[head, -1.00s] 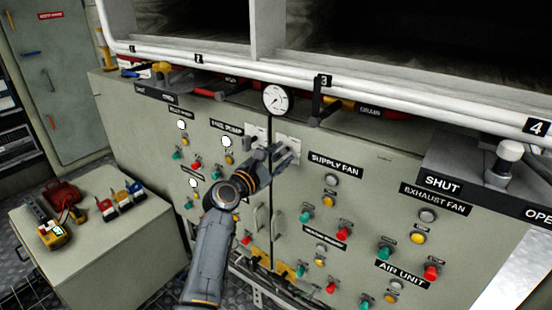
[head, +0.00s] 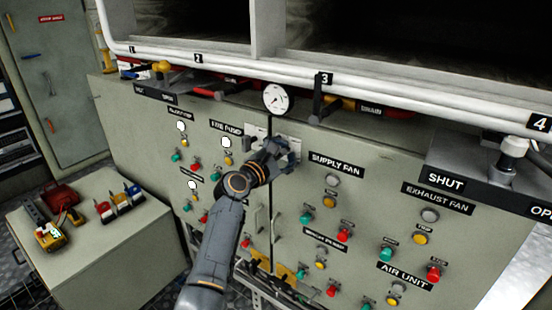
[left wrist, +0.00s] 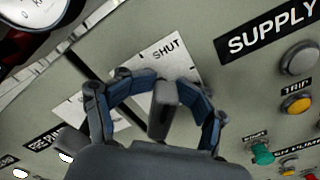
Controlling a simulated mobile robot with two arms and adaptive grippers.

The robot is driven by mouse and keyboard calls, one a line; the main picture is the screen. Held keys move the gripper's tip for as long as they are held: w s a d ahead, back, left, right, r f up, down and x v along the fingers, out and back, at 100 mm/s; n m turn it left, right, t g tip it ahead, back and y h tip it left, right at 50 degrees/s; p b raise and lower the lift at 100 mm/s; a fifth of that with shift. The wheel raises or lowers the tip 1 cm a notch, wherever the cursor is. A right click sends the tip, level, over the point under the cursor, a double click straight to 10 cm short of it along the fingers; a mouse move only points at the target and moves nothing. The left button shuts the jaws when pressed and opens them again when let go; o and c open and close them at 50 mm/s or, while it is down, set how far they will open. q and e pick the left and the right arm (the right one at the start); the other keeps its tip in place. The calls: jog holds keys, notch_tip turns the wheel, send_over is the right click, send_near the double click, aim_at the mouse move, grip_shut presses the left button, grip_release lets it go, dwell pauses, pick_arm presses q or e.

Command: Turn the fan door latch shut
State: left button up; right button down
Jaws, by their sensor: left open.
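The fan door latch (left wrist: 163,110) is a grey lever on a white plate (left wrist: 160,58) marked SHUT, seen in the left wrist view. The plate sits left of the SUPPLY FAN label, on the right-hand cabinet door. My left gripper (left wrist: 165,88) is open, with its two fingers around the latch, one on each side. I cannot tell whether they touch it. In the head view my left gripper (head: 276,150) is in front of the plate and hides most of the latch. My right gripper is not in view.
A second latch (left wrist: 70,140) is on the neighbouring door, just left of the gripper. A round gauge (head: 276,98) and white pipes (head: 225,62) are above. A low cabinet (head: 95,252) with tools stands at left.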

pick_arm(q)
jog(key=m, duration=0.4)
jog(key=shift+c, duration=0.9)
jog(key=m, duration=0.5)
jog(key=shift+s+f+m, duration=0.1)
jog(key=shift+m, duration=0.2)
jog(key=shift+c, duration=0.2)
jog(key=m, duration=0.6)
jog(key=shift+a+m, duration=0.1)
jog(key=shift+m, duration=0.2)
jog(key=m, duration=1.3)
jog(key=shift+m, duration=0.4)
jog(key=m, duration=0.5)
